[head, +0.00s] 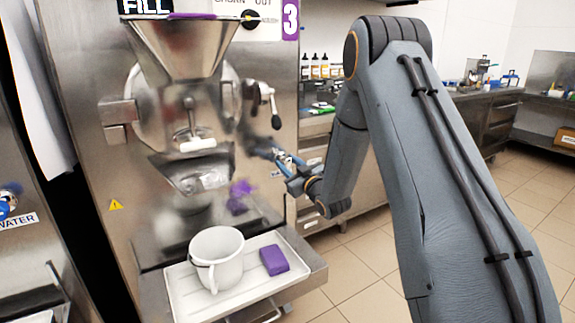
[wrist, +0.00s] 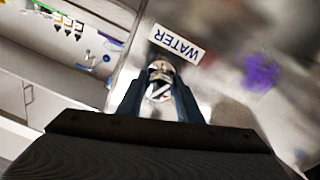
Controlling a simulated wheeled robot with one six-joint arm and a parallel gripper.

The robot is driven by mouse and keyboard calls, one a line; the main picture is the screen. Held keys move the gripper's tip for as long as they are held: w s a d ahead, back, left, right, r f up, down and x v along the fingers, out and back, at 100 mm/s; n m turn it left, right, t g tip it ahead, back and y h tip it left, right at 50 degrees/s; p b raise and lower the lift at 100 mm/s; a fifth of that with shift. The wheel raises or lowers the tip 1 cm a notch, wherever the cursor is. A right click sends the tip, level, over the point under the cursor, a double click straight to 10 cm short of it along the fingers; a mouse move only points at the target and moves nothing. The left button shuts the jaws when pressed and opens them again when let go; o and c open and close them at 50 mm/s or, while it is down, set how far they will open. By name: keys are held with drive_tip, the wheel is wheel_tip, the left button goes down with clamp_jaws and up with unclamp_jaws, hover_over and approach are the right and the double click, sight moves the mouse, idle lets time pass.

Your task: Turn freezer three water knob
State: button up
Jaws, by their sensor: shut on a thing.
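Freezer three (head: 140,190) is the steel machine with a purple "3" sign (head: 290,18). My gripper (head: 258,148) reaches its front at the right side, below the black-knobbed lever. In the wrist view the water knob (wrist: 159,70) is a small shiny metal piece just below an upside-down, tilted "WATER" label (wrist: 178,44). The two dark fingers of my gripper (wrist: 156,92) are shut on the knob, one on each side.
A white pitcher (head: 216,258) and a purple block (head: 274,260) sit on a white tray (head: 195,310) below the spout. A lever with a dark ball (head: 275,122) is just above my gripper. Another machine's blue water knob (head: 8,200) is at far left. Open tiled floor (head: 360,265) lies right.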

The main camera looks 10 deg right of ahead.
drive_tip(key=o, duration=1)
drive_tip(key=shift+d, duration=0.15)
drive_tip(key=shift+v, duration=3.95)
drive_tip(key=s+a+r+m+g+h+p, duration=0.1)
drive_tip(key=s+g, duration=0.5)
drive_tip(key=s, duration=0.8)
drive_tip(key=s+a+r+m+g+h+p, duration=0.1)
drive_tip(key=s+g+p, duration=0.4)
drive_tip(key=s, duration=0.8)
drive_tip(key=s+r+m+g+h+p, duration=0.1)
drive_tip(key=s+m+g, duration=0.4)
drive_tip(key=s, duration=0.9)
drive_tip(key=shift+s+a+r+g+h+p, duration=0.15)
drive_tip(key=shift+s+a+g+h+p, duration=0.05)
drive_tip(key=shift+g+h+p, duration=0.3)
drive_tip(key=shift+s+a+r+g+h+p, duration=0.2)
drive_tip(key=shift+g+h+p, duration=0.2)
drive_tip(key=shift+h, duration=0.2)
